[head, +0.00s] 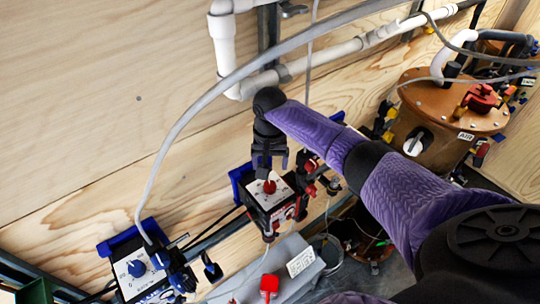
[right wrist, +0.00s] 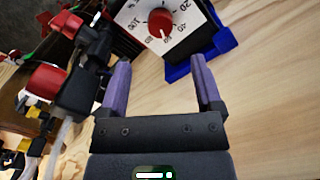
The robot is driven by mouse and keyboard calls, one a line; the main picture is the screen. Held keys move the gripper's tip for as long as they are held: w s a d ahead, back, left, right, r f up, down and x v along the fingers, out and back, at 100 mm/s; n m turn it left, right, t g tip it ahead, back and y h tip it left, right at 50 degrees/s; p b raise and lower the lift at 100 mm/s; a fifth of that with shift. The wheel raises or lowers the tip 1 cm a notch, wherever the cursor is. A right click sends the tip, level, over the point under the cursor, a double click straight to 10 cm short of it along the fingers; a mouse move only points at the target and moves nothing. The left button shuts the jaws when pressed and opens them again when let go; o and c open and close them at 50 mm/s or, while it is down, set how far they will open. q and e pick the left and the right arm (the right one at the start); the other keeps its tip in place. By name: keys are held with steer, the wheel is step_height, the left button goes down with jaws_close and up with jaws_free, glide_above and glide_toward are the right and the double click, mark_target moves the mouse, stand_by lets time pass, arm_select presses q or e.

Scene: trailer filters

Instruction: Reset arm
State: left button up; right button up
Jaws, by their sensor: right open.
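My right arm comes in from the lower right in the head view, in a purple sleeve. Its gripper (head: 270,160) points down just above the control box with the red knob (head: 269,187). In the right wrist view the gripper (right wrist: 160,80) is open, with its two purple fingers apart and nothing between them. The red knob also shows there (right wrist: 160,23), beyond the fingertips, on a white dial face with numbers. I see no contact between fingers and knob. My left gripper is not in view.
A second box with a blue knob (head: 137,268) is at the lower left. A brown-lidded tank (head: 440,105) stands at the right. White pipes (head: 225,50) and a grey hose (head: 190,110) run along the wooden wall (head: 80,100). Red and black valve fittings (right wrist: 60,85) sit left of the gripper.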

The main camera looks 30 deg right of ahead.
steer(key=shift+r, duration=0.9)
